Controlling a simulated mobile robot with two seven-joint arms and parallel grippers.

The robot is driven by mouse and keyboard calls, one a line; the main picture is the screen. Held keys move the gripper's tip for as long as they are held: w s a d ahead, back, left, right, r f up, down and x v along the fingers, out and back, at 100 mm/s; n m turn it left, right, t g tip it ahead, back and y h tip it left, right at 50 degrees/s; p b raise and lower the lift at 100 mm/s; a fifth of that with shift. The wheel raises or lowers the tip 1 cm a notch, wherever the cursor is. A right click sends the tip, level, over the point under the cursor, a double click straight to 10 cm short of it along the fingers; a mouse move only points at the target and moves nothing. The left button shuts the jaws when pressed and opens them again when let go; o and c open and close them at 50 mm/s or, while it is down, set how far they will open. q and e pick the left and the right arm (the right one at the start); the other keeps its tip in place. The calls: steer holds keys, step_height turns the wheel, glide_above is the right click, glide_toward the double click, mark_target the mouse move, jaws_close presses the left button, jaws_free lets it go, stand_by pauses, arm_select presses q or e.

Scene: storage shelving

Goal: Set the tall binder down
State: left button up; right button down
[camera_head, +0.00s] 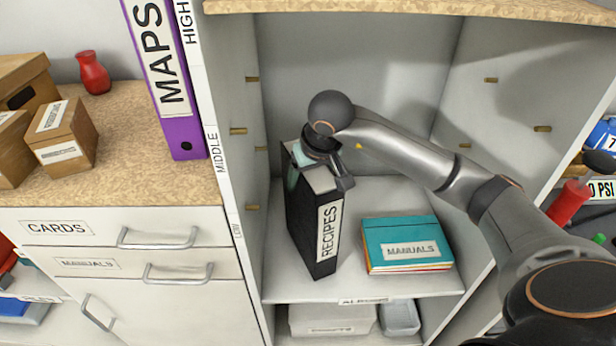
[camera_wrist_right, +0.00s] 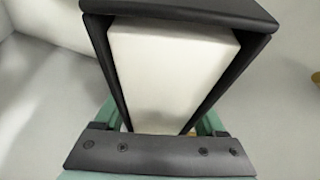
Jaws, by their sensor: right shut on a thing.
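The tall black binder labelled RECIPES (camera_head: 328,236) stands upright in the open cabinet, left of the folders. Its lower end is at the shelf board (camera_head: 372,289), but I cannot tell whether it touches. My right gripper (camera_head: 322,168) is shut on the binder's upper part from above. In the right wrist view the gripper's green fingers (camera_wrist_right: 160,120) lie on either side of the binder, whose black covers and white page block (camera_wrist_right: 165,75) fill the middle. My left gripper is not in view.
A teal stack labelled MANUALS (camera_head: 405,235) lies right of the binder on the same shelf. The cabinet's left wall (camera_head: 240,150) is close on the binder's left. A purple MAPS binder (camera_head: 187,138) stands on the counter outside. Boxes (camera_head: 330,318) sit on the shelf below.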

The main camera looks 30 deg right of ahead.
jaws_free()
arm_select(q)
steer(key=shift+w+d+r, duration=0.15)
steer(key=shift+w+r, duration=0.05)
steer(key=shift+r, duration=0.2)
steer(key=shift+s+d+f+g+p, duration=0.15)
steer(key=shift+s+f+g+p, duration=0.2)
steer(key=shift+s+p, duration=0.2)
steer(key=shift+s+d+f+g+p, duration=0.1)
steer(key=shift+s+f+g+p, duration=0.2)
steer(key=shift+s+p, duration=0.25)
arm_select(e)
steer(key=v, duration=1.2)
steer(key=shift+r, duration=0.1)
